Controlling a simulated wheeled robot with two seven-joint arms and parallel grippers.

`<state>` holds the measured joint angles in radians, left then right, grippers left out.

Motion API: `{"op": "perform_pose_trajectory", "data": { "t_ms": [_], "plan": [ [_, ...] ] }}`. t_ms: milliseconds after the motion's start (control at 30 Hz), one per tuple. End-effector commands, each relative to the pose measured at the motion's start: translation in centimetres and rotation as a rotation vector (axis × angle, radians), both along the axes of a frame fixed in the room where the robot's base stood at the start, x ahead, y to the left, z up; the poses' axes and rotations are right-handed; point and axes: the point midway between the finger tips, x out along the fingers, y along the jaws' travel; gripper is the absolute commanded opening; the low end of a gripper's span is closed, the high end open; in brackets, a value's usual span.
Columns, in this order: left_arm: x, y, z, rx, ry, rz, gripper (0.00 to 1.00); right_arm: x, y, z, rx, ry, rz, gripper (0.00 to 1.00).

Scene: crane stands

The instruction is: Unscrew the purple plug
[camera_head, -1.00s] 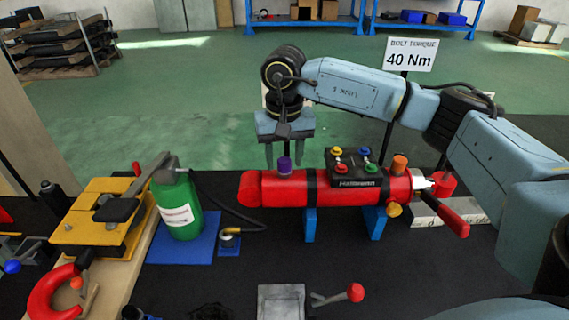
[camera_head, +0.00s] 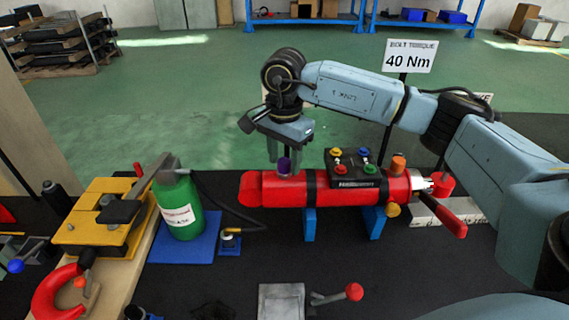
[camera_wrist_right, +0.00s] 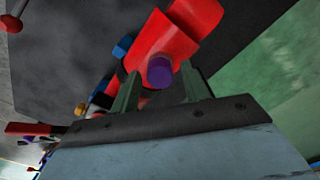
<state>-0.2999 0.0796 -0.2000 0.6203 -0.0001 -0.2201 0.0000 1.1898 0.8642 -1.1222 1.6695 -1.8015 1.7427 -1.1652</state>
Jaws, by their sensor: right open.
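The purple plug (camera_head: 284,166) stands upright on top of the red cylinder (camera_head: 325,190) near its left end. My right gripper (camera_head: 283,159) points down just above and around the plug in the head view. In the right wrist view, the plug (camera_wrist_right: 160,70) lies between the two spread fingers of the gripper (camera_wrist_right: 160,88), with gaps on both sides. The right gripper is open. Whether the fingertips are level with the plug is hard to tell. My left gripper is not in view.
Several coloured knobs on a black block (camera_head: 355,170) and an orange plug (camera_head: 398,165) are on the cylinder to the right. A green bottle (camera_head: 180,208) stands left. A torque sign (camera_head: 409,55) stands behind. A grey block (camera_head: 281,302) is in front.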

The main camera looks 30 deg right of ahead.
Motion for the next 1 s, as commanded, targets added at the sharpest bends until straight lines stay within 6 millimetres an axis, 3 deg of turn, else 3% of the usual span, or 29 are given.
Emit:
{"op": "perform_pose_trajectory", "data": {
  "t_ms": [200, 500, 733, 1000],
  "plan": [
    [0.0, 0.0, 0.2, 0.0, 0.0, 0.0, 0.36, 0.0, 0.0, 0.0, 0.0, 0.001, -0.104, 0.46],
    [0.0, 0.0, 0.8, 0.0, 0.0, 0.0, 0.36, 0.0, 0.0, 0.1, 0.0, 0.0, -0.448, 0.46],
    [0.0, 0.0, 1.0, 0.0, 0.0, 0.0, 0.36, 0.0, 0.0, 0.0, -0.001, 0.001, -0.564, 0.46],
    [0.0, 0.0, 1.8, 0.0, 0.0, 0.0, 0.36, 0.0, 0.0, 0.1, 0.0, 0.0, -0.883, 0.46]
  ]
}}
